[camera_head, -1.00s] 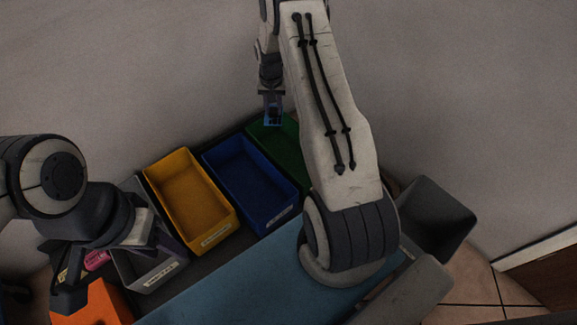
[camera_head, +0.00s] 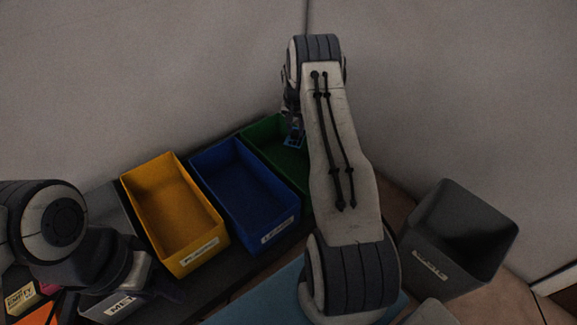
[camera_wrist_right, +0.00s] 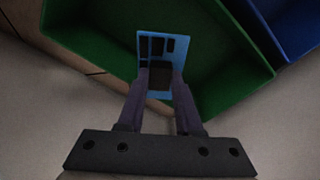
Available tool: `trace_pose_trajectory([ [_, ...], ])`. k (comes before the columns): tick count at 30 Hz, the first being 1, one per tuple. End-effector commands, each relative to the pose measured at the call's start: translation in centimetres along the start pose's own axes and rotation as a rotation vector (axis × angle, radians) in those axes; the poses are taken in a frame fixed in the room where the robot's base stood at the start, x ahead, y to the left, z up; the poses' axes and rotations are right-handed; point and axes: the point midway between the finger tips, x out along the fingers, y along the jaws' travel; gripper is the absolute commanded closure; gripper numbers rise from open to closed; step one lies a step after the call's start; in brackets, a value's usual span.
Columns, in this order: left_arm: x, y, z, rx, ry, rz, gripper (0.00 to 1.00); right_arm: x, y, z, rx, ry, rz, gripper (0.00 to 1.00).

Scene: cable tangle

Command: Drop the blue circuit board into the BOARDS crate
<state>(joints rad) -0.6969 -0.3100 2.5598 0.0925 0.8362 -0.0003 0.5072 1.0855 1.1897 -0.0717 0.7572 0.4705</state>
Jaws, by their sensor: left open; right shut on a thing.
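The blue circuit board (camera_wrist_right: 155,43) is a small flat plate with dark parts on its face. My right gripper (camera_wrist_right: 160,78) is shut on it. In the head view, my right gripper (camera_head: 294,140) holds the board over the green crate (camera_head: 258,129), partly hidden by my right arm. In the right wrist view, the green crate (camera_wrist_right: 100,50) is below and around the board. No label shows on the green crate, so I cannot read whether it says BOARDS.
A blue crate (camera_head: 282,231) and a yellow crate (camera_head: 205,252) stand left of the green crate. A grey crate labelled "MET..." (camera_head: 118,303) is half hidden by my left arm. A dark grey bin (camera_head: 432,265) stands right. A blue mat (camera_head: 262,298) lies in front.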

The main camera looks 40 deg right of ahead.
Motion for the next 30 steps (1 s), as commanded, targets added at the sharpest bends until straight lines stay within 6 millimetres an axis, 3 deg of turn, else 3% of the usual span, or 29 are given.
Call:
trace_pose_trajectory([
  [10,4.5,-0.3,0.2,0.0,0.0,0.0,0.5,4.5,-0.1,0.6,-0.002,0.0,0.0,1.0],
  [22,5.0,-0.4,0.3,0.0,0.0,0.0,0.5,4.9,-0.1,0.6,-0.002,0.0,0.0,1.0],
  [23,5.0,-0.4,0.3,0.0,0.0,0.0,0.5,4.9,-0.1,0.6,-0.002,0.0,0.0,0.55],
  [24,5.0,-0.4,0.3,0.0,0.0,0.0,0.5,4.9,0.0,0.6,-0.002,0.0,0.0,0.39],
  [25,5.0,-0.4,0.3,0.0,0.0,0.0,0.5,4.9,0.0,0.6,-0.002,0.0,0.0,0.31],
  [30,5.0,-0.4,0.3,0.0,0.0,0.0,0.5,4.9,0.0,0.6,-0.002,0.0,0.0,0.31],
])
